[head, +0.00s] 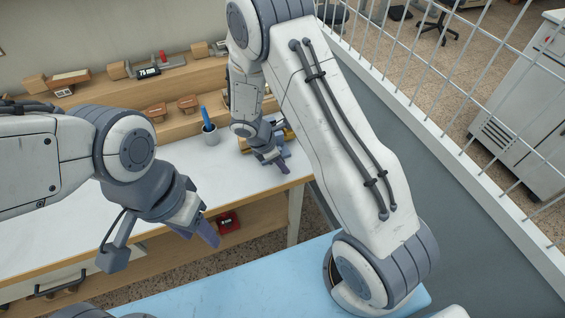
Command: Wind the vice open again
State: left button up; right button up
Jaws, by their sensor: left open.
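A small brass-coloured and grey device (288,134), which looks like the vice, sits near the right end of the white bench top. It is mostly hidden behind my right gripper and arm, so its jaws and handle cannot be made out. My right gripper (275,163) points down at this device, very close to it or touching it. Whether its fingers are closed on any part is not clear. My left gripper (206,234) is open and empty, in front of the bench's front edge and apart from the device.
A white cup (211,136) with a blue tool stands left of the device. Wooden stamps (155,110), wood blocks (34,83) and a small display (148,72) sit on the stepped wooden shelf. A red box (228,222) lies below the bench top. A white railing (430,150) runs along the right.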

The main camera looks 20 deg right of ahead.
grip_shut()
jog(key=h+b, duration=0.2)
jog(key=b, duration=0.2)
jog(key=shift+a+f+h, duration=0.25)
jog(key=shift+f+h, duration=0.1)
jog(key=shift+h, duration=0.05)
jog(key=h+b, duration=0.2)
jog(key=h, duration=0.1)
jog(key=shift+a+b, duration=0.15)
jog(key=shift+b, duration=0.15)
jog(key=shift+a+h+b, duration=0.1)
jog(key=shift+h+b, duration=0.95)
jog(key=shift+h, duration=0.75)
jog(key=shift+r, duration=0.1)
jog(key=o, duration=0.5)
grip_release()
